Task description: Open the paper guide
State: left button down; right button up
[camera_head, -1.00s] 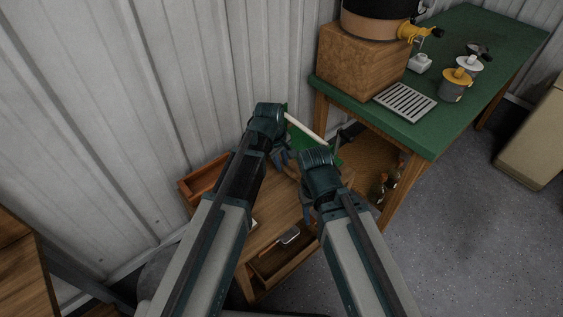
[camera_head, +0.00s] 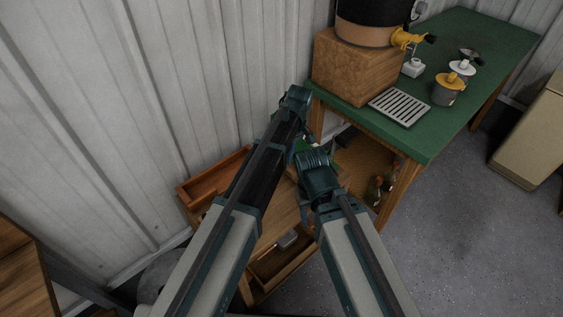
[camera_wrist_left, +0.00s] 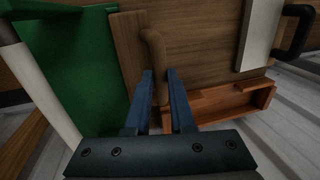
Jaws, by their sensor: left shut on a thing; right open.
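In the left wrist view a curved wooden handle (camera_wrist_left: 153,42) rises along a brown wooden board (camera_wrist_left: 205,45). My left gripper (camera_wrist_left: 160,78) has its two blue fingers on either side of this handle and is shut on it. A green panel (camera_wrist_left: 82,65) with a pale bar (camera_wrist_left: 38,85) lies to the left. I cannot tell for sure which part is the paper guide. In the head view the left fingers are hidden behind my arm. My right gripper (camera_head: 306,206) is open above the small wooden table (camera_head: 283,212), partly hidden by its own wrist.
A reddish wooden tray (camera_head: 212,172) sits beside the metal wall, left of my left arm. An open drawer (camera_head: 278,262) is below. The green workbench (camera_head: 455,100) stands to the right.

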pick_arm(q)
jog(key=shift+w+d+r+g+y+b, duration=0.3)
jog(key=shift+w+d+g+y+b, duration=0.05)
jog(key=shift+w+d+g+y, duration=0.4)
jog(key=c, duration=0.8)
grip_release()
jog(key=shift+o, duration=0.2)
jog(key=shift+r, duration=0.15)
